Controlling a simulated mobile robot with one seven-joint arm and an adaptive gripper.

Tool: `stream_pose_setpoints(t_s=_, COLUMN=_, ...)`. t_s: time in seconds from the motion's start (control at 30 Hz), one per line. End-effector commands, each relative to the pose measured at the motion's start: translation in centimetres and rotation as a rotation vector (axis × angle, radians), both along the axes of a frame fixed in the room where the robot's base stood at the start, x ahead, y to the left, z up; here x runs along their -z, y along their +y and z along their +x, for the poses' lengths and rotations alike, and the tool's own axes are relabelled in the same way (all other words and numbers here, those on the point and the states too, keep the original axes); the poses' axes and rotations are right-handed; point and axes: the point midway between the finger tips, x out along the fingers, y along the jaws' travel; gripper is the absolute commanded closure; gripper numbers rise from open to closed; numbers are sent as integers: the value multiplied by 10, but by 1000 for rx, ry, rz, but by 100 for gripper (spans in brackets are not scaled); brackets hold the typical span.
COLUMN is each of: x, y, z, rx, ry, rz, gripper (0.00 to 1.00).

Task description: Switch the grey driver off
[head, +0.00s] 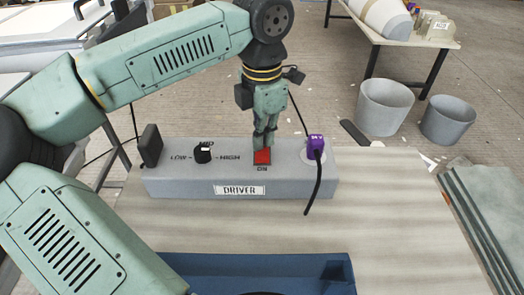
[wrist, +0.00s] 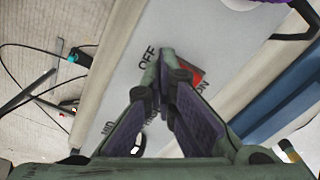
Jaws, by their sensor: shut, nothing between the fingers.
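The grey driver (head: 170,183) is a long box on the table, with a DRIVER label on its front. Its red rocker switch (head: 262,157) has ON printed on the near side; in the wrist view the red switch (wrist: 194,74) sits between the OFF and ON prints. My gripper (head: 264,142) is shut and empty, pointing down at the switch's far, OFF side. In the wrist view the fingertips (wrist: 165,62) partly cover the switch. I cannot tell whether they touch it, nor which way the rocker is tilted.
On the driver, a black knob (head: 203,153) stands left of the switch and a purple plug (head: 316,143) with a black cable stands right. A blue tray (head: 215,262) lies in front. Grey buckets (head: 384,108) stand behind. The table's right part is clear.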

Motion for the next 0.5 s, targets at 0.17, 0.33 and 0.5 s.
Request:
stream_pose_setpoints(t_s=0.17, x=-7, y=0, z=0, rx=0, ry=1, rz=1, gripper=100)
stream_pose_setpoints(t_s=0.33, x=-21, y=0, z=0, rx=0, ry=0, rz=0, gripper=100)
stream_pose_setpoints(t_s=0.5, x=-35, y=0, z=0, rx=0, ry=1, rz=1, gripper=100)
